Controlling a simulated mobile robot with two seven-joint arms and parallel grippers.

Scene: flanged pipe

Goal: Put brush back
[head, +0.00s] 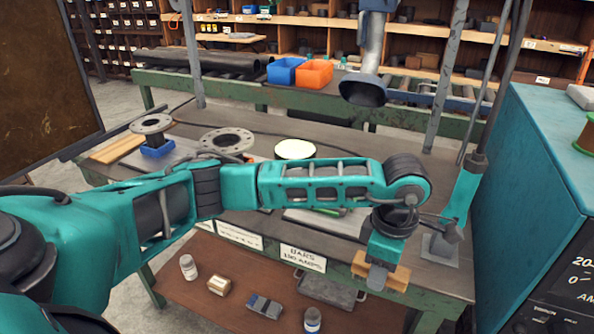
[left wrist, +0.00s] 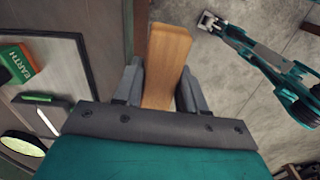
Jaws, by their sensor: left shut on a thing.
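My left gripper (head: 378,277) is shut on a wooden block, the brush (head: 398,278), at the right front edge of the bench (head: 455,283). In the left wrist view the brush (left wrist: 166,62) lies between the two fingers of the left gripper (left wrist: 155,85) and sticks out past their tips. No bristles show. Below it are the bench edge and the grey floor. My right gripper (left wrist: 208,21) seems to show small at the top of the left wrist view; its jaws are too small to judge.
A flanged pipe piece (head: 151,124), a flat flange (head: 227,140) and a pale round disc (head: 295,149) are on the bench. A grey extraction nozzle (head: 362,90) hangs above. A teal machine (head: 545,180) stands at the right. Blue (head: 285,71) and orange (head: 314,74) bins stand behind.

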